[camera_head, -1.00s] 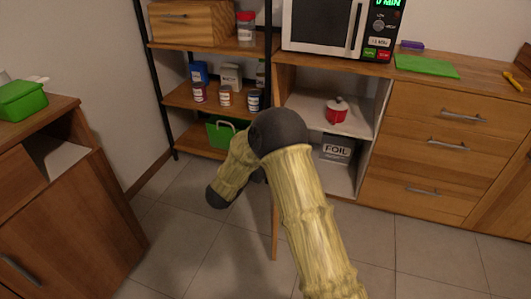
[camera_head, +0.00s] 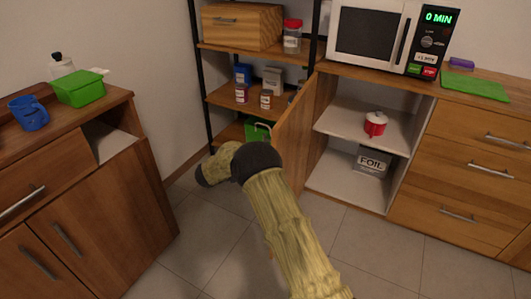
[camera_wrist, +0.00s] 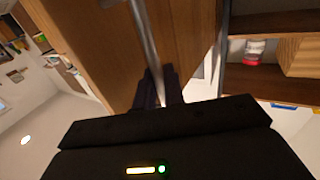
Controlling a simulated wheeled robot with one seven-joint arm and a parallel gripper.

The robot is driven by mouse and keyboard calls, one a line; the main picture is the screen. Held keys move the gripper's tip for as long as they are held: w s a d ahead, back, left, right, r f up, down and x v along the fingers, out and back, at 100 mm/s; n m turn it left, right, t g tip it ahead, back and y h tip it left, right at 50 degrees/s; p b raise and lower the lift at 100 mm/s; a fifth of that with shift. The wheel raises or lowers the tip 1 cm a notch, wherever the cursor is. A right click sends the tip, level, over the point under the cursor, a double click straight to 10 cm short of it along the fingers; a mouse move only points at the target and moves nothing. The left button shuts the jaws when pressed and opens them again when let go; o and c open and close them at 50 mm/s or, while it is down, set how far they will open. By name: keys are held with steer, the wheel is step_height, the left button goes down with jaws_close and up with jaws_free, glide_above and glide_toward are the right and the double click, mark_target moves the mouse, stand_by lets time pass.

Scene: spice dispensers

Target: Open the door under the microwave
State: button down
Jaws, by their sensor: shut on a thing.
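The wooden door (camera_head: 303,118) under the microwave (camera_head: 372,32) stands wide open, swung out to the left of its cabinet. The cabinet interior (camera_head: 345,190) is exposed. My arm hides the lower part of the door in the head view, and my gripper is hidden there too. In the wrist view, my gripper's dark fingers (camera_wrist: 158,90) are shut on the door's metal bar handle (camera_wrist: 145,45), beside the wooden door face (camera_wrist: 190,40).
A red pot (camera_head: 375,124) and a FOIL box (camera_head: 371,161) sit on the cabinet's shelves. A shelf rack (camera_head: 228,97) with jars stands left of the door. A counter (camera_head: 120,97) with a green container (camera_head: 80,88) is at the left. Tiled floor (camera_head: 375,250) is clear at front right.

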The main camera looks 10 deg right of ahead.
steer(key=shift+w+a, duration=0.1)
stand_by(0.3)
steer(key=c, duration=1.6)
jaws_free()
steer(key=shift+a, duration=0.15)
steer(key=p+v, duration=0.3)
steer(key=v, duration=1.4)
steer(key=shift+w, duration=0.1)
